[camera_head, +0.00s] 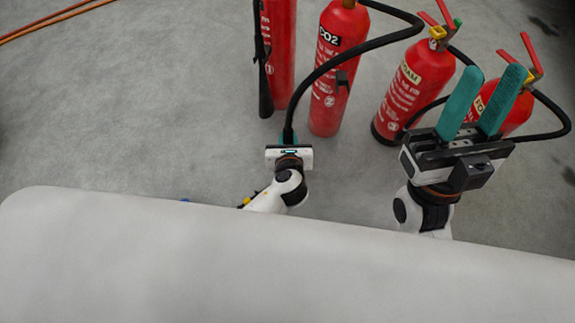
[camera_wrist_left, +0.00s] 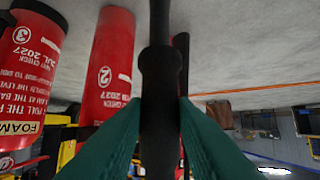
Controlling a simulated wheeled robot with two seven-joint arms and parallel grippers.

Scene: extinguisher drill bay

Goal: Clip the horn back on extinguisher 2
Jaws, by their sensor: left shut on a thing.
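Extinguisher 2 (camera_head: 326,95) is a red CO2 cylinder standing upright on the floor; it also shows in the left wrist view (camera_wrist_left: 110,60). A dark clip (camera_head: 342,79) sticks out from its side. Its black hose (camera_head: 345,48) arcs from the top down to my left gripper (camera_head: 289,138). That gripper is shut on the black horn (camera_wrist_left: 160,70), which runs between the teal fingers in the left wrist view. The horn is in front of the cylinder, apart from the clip; it is mostly hidden in the head view. My right gripper (camera_head: 487,88) is open and empty.
Extinguisher 1 (camera_head: 280,50) stands close on the left with its own black horn (camera_head: 264,85) at its side. Extinguisher 3 (camera_head: 412,90) and another red extinguisher (camera_head: 515,112) stand to the right, near my right gripper. The grey floor (camera_head: 140,110) at left is clear.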

